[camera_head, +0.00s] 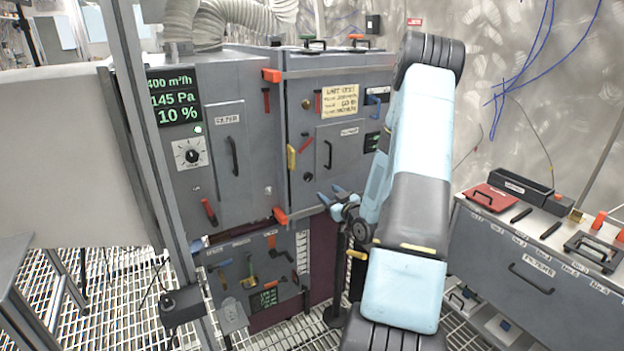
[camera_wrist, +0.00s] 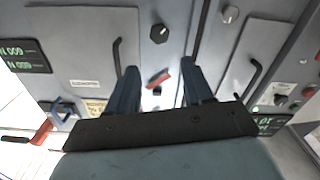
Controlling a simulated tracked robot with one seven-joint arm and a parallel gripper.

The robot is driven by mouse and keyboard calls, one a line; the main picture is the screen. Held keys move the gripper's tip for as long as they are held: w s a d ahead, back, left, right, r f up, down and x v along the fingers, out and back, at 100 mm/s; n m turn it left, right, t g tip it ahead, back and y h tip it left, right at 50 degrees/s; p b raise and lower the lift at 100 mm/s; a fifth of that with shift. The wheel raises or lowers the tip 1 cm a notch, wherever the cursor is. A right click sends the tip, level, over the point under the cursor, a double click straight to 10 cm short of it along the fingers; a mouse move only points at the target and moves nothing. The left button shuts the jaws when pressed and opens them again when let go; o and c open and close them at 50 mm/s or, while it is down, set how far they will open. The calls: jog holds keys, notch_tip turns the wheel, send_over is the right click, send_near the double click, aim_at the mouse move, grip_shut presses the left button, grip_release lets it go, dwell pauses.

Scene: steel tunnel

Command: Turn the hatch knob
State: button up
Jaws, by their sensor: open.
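A black round knob (camera_wrist: 158,33) sits on the grey cabinet front in the wrist view, beyond my fingertips. It appears as a small dark spot in the head view (camera_head: 308,177), below and left of a panel handle. A lighter knob (camera_wrist: 230,13) is to its right in the wrist view. Which one is the hatch knob is not labelled clearly. My gripper (camera_head: 331,195) is open and empty, in front of the lower part of the cabinet. In the wrist view my gripper (camera_wrist: 158,70) has its fingers apart, with a red lever (camera_wrist: 159,78) seen between them.
The grey cabinet (camera_head: 250,75) has bar handles and a yellow edge latch (camera_head: 291,158). A bench with a red case (camera_head: 490,198) stands at right. A metal post (camera_head: 150,120) is at left.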

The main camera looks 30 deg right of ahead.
aim_at(309, 177)
jog(key=w, duration=1.3)
jog(key=shift+w+a, duration=0.25)
jog(key=shift+w, duration=0.05)
jog(key=c, duration=0.8)
jog(key=shift+d, duration=0.2)
jog(key=shift+a, duration=0.1)
